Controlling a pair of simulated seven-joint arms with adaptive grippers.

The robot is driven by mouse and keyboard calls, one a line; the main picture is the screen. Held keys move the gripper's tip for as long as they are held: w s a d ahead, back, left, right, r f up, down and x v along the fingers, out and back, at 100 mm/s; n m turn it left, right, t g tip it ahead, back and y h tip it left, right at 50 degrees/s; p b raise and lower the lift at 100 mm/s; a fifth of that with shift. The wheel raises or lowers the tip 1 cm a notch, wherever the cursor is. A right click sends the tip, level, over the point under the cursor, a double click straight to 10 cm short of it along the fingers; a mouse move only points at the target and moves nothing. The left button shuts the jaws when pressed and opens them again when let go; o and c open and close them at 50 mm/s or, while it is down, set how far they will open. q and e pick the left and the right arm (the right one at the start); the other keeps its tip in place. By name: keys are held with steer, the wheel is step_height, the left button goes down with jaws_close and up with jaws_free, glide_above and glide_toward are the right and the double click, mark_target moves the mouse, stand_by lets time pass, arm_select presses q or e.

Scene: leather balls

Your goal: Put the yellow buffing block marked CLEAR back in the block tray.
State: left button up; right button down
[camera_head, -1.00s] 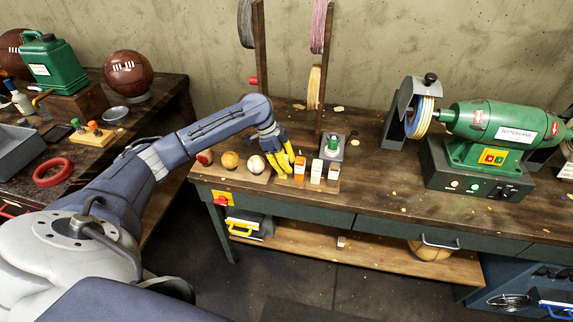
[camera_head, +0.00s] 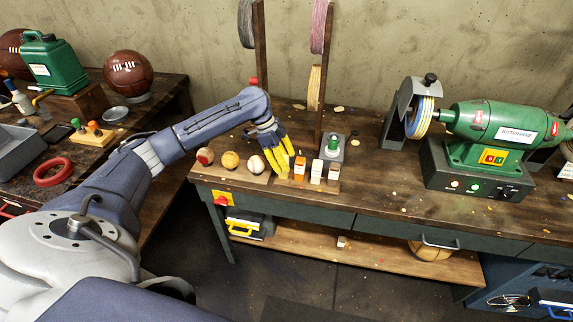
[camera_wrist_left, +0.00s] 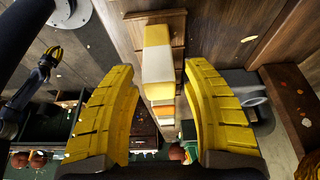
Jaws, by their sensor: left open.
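A row of small blocks stands in a wooden tray (camera_head: 288,182) at the bench's left front. My left gripper (camera_head: 284,170) is open and points down at the left end of this row. In the left wrist view, a yellow and white block (camera_wrist_left: 158,62) shows between the open fingers of my left gripper (camera_wrist_left: 160,80); whether they touch it I cannot tell. Its marking is not readable, and the fingers hide it in the head view. To the right are an orange and white block (camera_head: 300,167) and white blocks (camera_head: 317,172). My right gripper (camera_wrist_left: 50,55) shows small in the wrist view.
Several balls (camera_head: 230,160) sit in a row just left of the gripper. A grey box with a green button (camera_head: 333,146) and a wooden post stand behind the blocks.

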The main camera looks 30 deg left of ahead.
arm_select(q)
steer(key=v, duration=1)
steer(key=shift+r, duration=0.2)
